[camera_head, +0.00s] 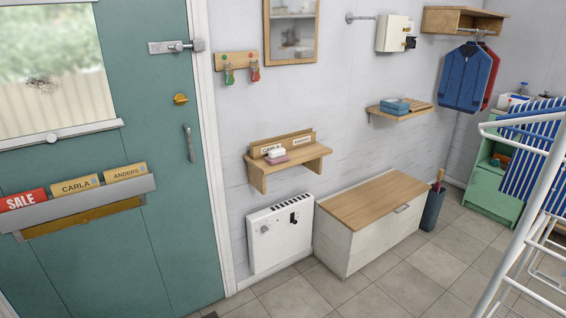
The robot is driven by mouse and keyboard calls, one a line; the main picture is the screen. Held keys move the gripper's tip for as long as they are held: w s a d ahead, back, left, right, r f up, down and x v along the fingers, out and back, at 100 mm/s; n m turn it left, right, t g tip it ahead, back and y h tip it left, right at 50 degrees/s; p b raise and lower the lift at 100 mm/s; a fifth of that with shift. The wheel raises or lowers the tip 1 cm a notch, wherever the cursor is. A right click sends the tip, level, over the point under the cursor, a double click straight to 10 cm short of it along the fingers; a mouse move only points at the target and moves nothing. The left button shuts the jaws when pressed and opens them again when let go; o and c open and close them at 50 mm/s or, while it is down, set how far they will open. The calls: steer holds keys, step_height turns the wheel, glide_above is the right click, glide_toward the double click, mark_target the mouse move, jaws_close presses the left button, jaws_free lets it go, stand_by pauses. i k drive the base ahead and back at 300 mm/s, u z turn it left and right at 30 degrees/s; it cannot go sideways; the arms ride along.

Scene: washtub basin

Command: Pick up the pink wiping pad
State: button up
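A small pink item (279,160), which looks like the pink wiping pad, lies near the front left of the small wooden wall shelf (312,158). A white block-like item (274,152) is right at it, on or just behind it; I cannot tell which. Name cards reading Carla and Anders stand behind on the shelf. My gripper is not in view.
Below the shelf is a white heater (281,238), beside a low bench with a wooden top (376,200). A teal door (150,235) is at left. A white tubular rack (538,205) with striped cloth stands at right. The tiled floor (385,280) in front is clear.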

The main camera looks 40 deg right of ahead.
mark_target(277, 156)
steer(key=k, duration=0.35)
steer(key=z, duration=0.05)
steer(key=i, duration=1.3)
steer(key=u, duration=0.6)
